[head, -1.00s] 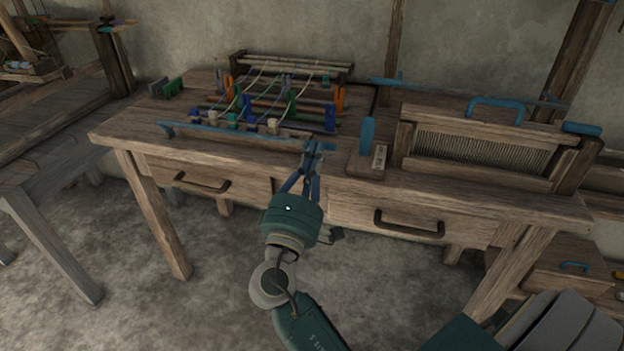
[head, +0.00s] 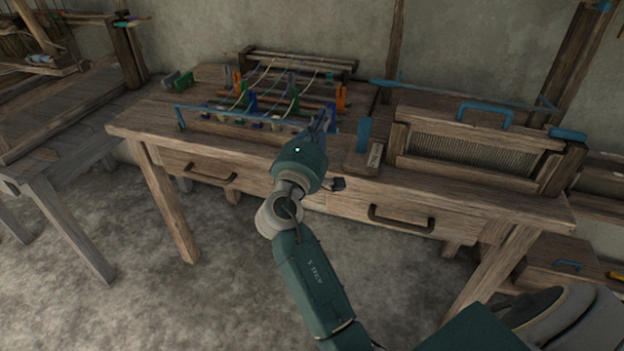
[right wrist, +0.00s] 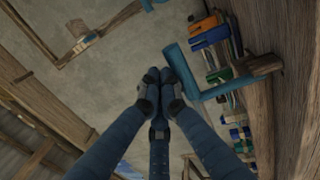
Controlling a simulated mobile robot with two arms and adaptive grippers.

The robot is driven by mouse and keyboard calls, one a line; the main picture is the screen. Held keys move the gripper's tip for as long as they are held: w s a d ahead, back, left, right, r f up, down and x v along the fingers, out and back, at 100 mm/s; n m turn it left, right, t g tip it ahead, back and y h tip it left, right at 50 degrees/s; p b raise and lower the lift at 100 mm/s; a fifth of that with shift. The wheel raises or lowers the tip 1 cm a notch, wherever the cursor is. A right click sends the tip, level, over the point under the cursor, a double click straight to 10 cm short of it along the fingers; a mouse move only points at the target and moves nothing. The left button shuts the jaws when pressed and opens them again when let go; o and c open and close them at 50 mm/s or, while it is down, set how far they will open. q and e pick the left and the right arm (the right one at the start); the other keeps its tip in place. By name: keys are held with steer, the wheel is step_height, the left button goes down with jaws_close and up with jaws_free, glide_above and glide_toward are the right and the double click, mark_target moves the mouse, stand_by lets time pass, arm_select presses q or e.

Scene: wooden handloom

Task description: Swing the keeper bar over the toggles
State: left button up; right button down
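The keeper bar (head: 235,112) is a thin blue bar with bent ends along the front of the toggle frame on the table. It stands raised above the tabletop. Behind it, the toggles (head: 292,101) are small blue, green and orange pieces with pale cords. My right gripper (head: 325,118) is at the bar's right end. In the right wrist view its fingertips (right wrist: 165,78) are together, and the bar's bent end (right wrist: 205,94) shows just right of them, touching or very close. I see no part of the bar between the fingers. My left gripper is not in view.
A reed frame (head: 470,150) with a blue handle stands on the table's right side. A blue upright piece (head: 363,133) on a wooden block is close right of my gripper. Two drawers with dark handles are below.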

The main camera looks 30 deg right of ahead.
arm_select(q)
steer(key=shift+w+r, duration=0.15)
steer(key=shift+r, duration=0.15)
arm_select(e)
steer(key=shift+w+d, duration=0.4)
steer(key=shift+d, duration=0.05)
stand_by(0.8)
step_height(320, 180, up, 10)
stand_by(0.5)
stand_by(0.4)
